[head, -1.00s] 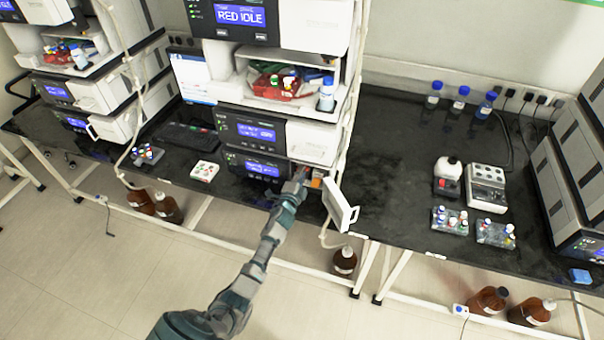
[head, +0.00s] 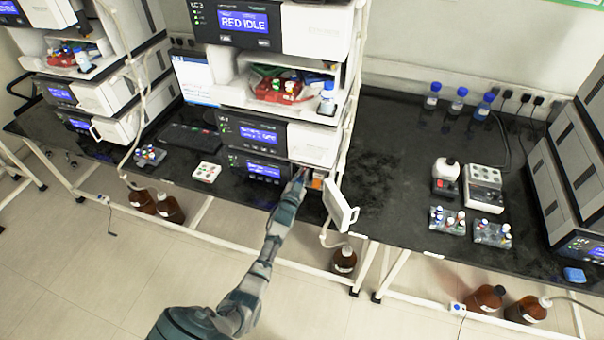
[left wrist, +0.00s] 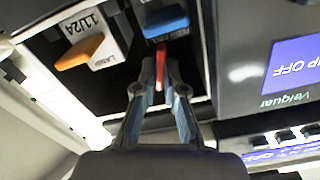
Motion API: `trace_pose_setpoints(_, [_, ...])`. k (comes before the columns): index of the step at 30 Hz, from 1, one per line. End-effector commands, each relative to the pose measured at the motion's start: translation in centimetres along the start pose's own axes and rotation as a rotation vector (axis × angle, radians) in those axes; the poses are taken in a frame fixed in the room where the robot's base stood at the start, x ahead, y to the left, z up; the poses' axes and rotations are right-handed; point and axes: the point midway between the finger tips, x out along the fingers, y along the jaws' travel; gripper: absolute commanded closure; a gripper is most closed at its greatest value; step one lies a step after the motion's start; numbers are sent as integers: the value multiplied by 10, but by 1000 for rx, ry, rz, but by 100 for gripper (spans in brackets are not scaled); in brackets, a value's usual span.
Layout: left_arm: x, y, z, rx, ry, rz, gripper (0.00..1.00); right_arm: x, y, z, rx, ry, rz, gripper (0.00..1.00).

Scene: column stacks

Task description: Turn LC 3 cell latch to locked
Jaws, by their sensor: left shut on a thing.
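The LC 3 stack (head: 317,141) stands in the middle of the head view, with an open bay low on its right side. My left gripper (head: 301,178) reaches into this bay. In the left wrist view, the left gripper (left wrist: 160,92) is shut on a thin red lever (left wrist: 160,68), which looks like the cell latch and stands upright in the picture between the fingertips. A blue-fronted part (left wrist: 166,22) is just above the lever. An orange-tabbed block (left wrist: 85,48) labelled LAMP is to the left. The latch markings are not readable.
The bay's white door (head: 341,204) hangs open right of my left arm. A grey unit face with a blue display (left wrist: 290,65) is close on the right in the wrist view. Brown bottles (head: 344,260) stand below.

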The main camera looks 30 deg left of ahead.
Motion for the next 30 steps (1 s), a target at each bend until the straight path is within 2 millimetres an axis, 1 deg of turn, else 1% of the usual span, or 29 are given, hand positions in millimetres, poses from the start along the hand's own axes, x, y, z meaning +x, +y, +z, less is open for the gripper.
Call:
trace_pose_setpoints(1, [-2, 3, 7, -39, -18, 5, 100, 0, 0, 4, -1, -3, 0, 100])
trace_pose_setpoints(6, [-2, 3, 7, -168, -17, 4, 100, 2, 0, 14, -2, -7, 0, 100])
trace_pose_setpoints(13, [-3, 4, 9, -290, -20, 4, 100, 4, 0, 24, -4, -10, 0, 100])
trace_pose_setpoints(20, [-3, 4, 9, -349, -21, 4, 100, 5, 0, 29, -4, -14, 0, 100])
trace_pose_setpoints(30, [-3, 5, 10, -363, -22, 5, 100, 5, 0, 30, -4, -13, 0, 100])
